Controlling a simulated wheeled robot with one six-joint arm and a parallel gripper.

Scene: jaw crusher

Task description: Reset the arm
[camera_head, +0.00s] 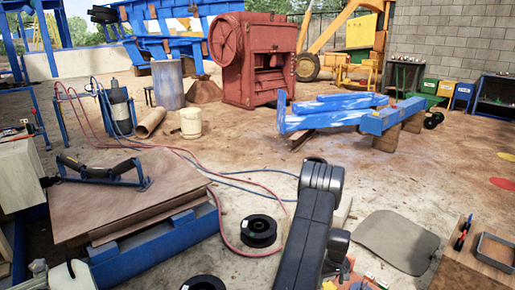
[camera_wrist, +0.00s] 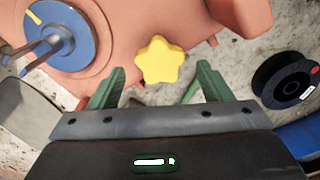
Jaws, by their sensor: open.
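My gripper (camera_wrist: 157,82) shows in the wrist view with its two green fingers spread apart. A yellow star-shaped knob (camera_wrist: 158,60) lies just beyond and between the fingertips; neither finger visibly closes on it. Behind it is an orange-red body (camera_wrist: 130,25) with a blue disc (camera_wrist: 62,38) and a grey handle-like part. In the head view my dark grey arm (camera_head: 318,205) reaches down at the lower middle, bent at its top joint. The fingers are hidden or out of frame there.
Black spools (camera_head: 258,232) lie on the floor left of my arm; one shows in the wrist view (camera_wrist: 290,80). Red and blue hoses (camera_head: 225,185) cross the floor. A wooden-topped blue stand (camera_head: 150,250) is at left, a grey mat (camera_head: 395,240) at right. The red crusher (camera_head: 245,55) stands behind.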

